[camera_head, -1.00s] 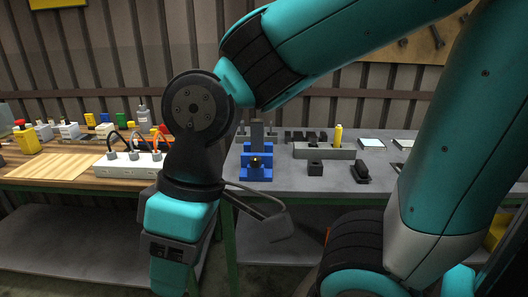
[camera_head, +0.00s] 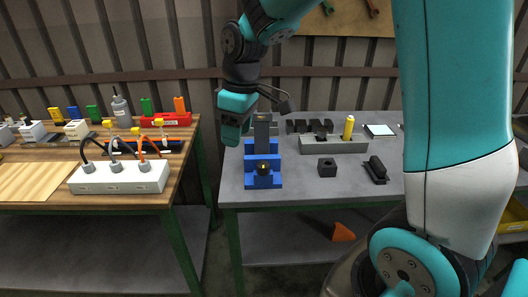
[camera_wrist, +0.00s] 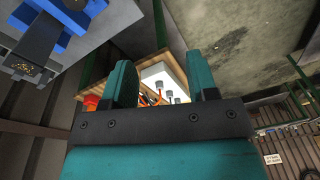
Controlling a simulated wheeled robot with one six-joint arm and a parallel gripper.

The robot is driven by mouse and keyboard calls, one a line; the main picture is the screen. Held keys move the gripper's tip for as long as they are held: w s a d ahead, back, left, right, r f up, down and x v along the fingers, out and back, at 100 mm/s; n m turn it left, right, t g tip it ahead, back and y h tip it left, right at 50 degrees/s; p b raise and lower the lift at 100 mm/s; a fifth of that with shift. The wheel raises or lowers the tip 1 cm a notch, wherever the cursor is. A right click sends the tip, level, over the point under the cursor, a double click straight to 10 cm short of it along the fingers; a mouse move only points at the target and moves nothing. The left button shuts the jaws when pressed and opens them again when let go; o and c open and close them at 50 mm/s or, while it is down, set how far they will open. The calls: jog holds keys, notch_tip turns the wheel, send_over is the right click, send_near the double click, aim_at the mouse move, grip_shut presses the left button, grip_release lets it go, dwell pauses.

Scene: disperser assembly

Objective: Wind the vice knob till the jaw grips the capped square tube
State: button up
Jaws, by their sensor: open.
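The blue vice (camera_head: 263,178) stands at the left front part of the grey table, with its dark, gold-centred knob (camera_head: 263,168) facing the front. A grey square tube (camera_head: 262,132) stands upright in it; whether the jaw touches the tube cannot be told. In the wrist view the vice (camera_wrist: 72,14) is at the upper left, and the dark tube (camera_wrist: 42,38) extends from it. My gripper (camera_wrist: 162,82) is open with nothing between its fingers. In the head view my gripper (camera_head: 236,128) is just left of the tube's upper part, above the vice's level; its fingertips are hard to make out.
A grey block (camera_head: 335,146) with a yellow item, a small black block (camera_head: 327,168) and a black handle-like part (camera_head: 376,170) lie to the vice's right. A white socket strip (camera_head: 120,177) with cables is on the wooden left table. A gap separates the tables.

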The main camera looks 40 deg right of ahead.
jog(key=h+p, duration=0.1)
jog(key=p, duration=0.2)
send_over(261, 164)
notch_tip(261, 164, down, 2)
jog(key=shift+g, duration=0.3)
notch_tip(261, 164, down, 18)
jog(key=p, duration=0.3)
jog(key=shift+r, duration=0.1)
jog(key=c, duration=0.6)
